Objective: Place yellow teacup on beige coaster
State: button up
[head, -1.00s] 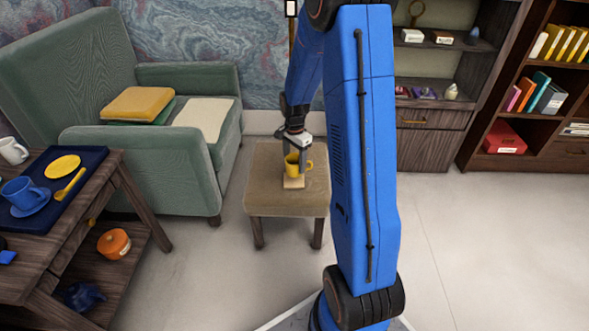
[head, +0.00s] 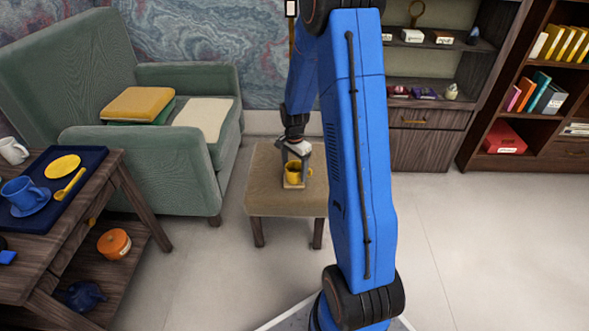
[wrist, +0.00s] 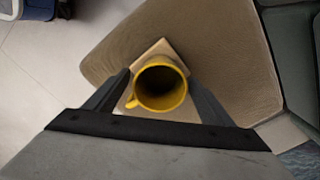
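The yellow teacup (head: 294,171) is upright over the beige coaster (head: 291,186), on the tan stool. In the wrist view I look down into the empty teacup (wrist: 160,85), its handle at lower left. The coaster (wrist: 160,48) shows behind and below it. My gripper (wrist: 160,80) has a finger on each side of the cup, close against its wall, and appears shut on it. In the head view my gripper (head: 298,158) is right above and around the cup. I cannot tell for certain whether the cup's base touches the coaster.
The tan stool (head: 270,203) has bare room around the coaster. A green armchair (head: 150,160) stands to the left. A wooden side table (head: 80,230) at left carries a blue tray (head: 88,157) with a blue cup and yellow saucer. Shelves stand at the back right.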

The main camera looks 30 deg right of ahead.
notch_tip(320, 180, up, 12)
jog(key=s+a+r+n+t, duration=0.1)
jog(key=s+a+r+n, duration=0.4)
jog(key=r, duration=0.4)
jog(key=s+a+r+n+t, duration=0.1)
jog(key=s+a+r+n, duration=0.2)
jog(key=s, duration=0.6)
jog(key=s+a+r+n+t, duration=0.1)
jog(key=s+a+r+n, duration=0.2)
jog(key=s, duration=0.5)
jog(key=s+a+r+n+t, duration=0.1)
jog(key=s+a+r+n, duration=0.2)
jog(key=s, duration=0.6)
jog(key=shift+s+a+r+n+t, duration=0.3)
jog(key=shift+a+n+t, duration=0.1)
jog(key=shift+a+n, duration=0.65)
jog(key=shift+a, duration=0.1)
